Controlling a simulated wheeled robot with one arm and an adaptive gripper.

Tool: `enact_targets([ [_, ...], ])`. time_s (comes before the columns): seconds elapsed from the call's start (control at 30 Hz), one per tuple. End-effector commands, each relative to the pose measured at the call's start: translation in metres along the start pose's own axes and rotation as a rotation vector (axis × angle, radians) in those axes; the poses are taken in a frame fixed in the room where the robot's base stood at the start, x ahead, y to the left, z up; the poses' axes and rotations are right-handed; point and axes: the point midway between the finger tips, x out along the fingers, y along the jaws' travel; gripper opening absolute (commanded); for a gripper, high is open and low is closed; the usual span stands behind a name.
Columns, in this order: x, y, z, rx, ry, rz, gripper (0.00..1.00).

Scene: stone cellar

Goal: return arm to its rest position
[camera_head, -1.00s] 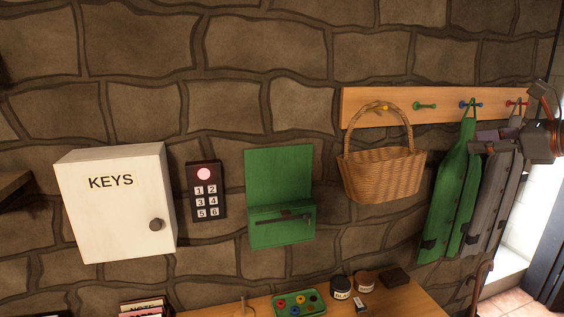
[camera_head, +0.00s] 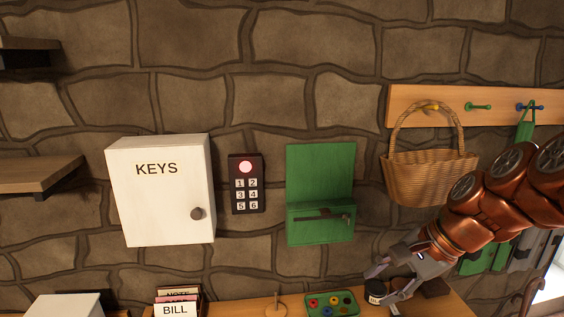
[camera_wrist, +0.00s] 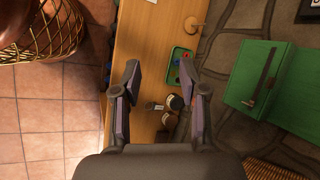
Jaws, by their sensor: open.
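My gripper (camera_head: 388,281) is open and empty in the head view, with my copper-coloured arm reaching in from the right. It is in front of the right part of the wooden table, near a dark jar (camera_head: 375,290). In the wrist view my gripper (camera_wrist: 160,84) has its two fingers spread, with nothing between the tips but the wooden table top (camera_wrist: 140,50) below. Part of the table's right end is hidden behind my gripper and arm.
A wicker basket (camera_head: 428,178) hangs from the peg rail (camera_head: 450,100), close to my arm. A green wall holder (camera_head: 320,170), a keypad (camera_head: 246,184) and a white key cabinet (camera_head: 160,200) are on the stone wall. A green tray (camera_head: 318,311) lies on the table. Wooden shelves (camera_head: 35,175) are at left.

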Motion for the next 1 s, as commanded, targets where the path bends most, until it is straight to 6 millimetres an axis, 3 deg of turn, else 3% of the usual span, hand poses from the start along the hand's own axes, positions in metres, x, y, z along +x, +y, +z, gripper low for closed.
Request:
enact_targets([
  [0.03, 0.017, 0.021, 0.018, -0.096, -0.002, 0.071, 0.43],
  [0.2, 0.053, 0.099, 0.053, -0.424, -0.013, 0.297, 0.43],
  [0.4, 0.069, 0.185, 0.069, -0.772, -0.054, 0.524, 0.43],
  [0.5, 0.071, 0.214, 0.069, -0.889, -0.076, 0.6, 0.43],
  [0.67, 0.07, 0.238, 0.068, -0.982, -0.101, 0.662, 0.43],
  [1.0, 0.07, 0.24, 0.068, -0.993, -0.104, 0.668, 0.43],
])
